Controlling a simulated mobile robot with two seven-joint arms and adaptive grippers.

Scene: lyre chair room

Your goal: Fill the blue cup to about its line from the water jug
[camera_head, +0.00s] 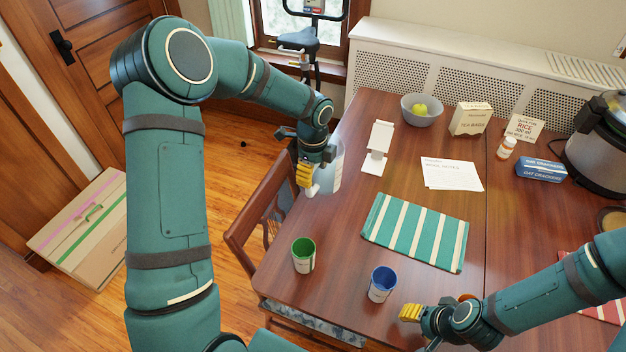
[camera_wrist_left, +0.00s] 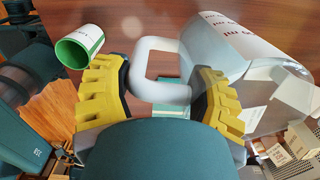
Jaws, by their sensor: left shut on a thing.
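The blue cup (camera_head: 382,284), white outside with a blue inside, stands upright on the table near its front edge. I see no water in it, and its line is too small to make out. The clear water jug (camera_head: 331,172) is at the table's left edge and looks about upright. My left gripper (camera_head: 305,174) is shut on its white handle; the handle (camera_wrist_left: 160,91) and the jug body (camera_wrist_left: 235,60) show in the left wrist view. The water level is unclear. My right gripper (camera_head: 411,312) is just right of the blue cup, apart from it; its opening is unclear.
A green cup (camera_head: 303,255) stands left of the blue cup, and also shows in the left wrist view (camera_wrist_left: 80,47). A striped green mat (camera_head: 416,232) lies behind the blue cup. Papers (camera_head: 452,174), a bowl (camera_head: 422,112) and boxes occupy the back. A chair (camera_head: 262,210) is at the left edge.

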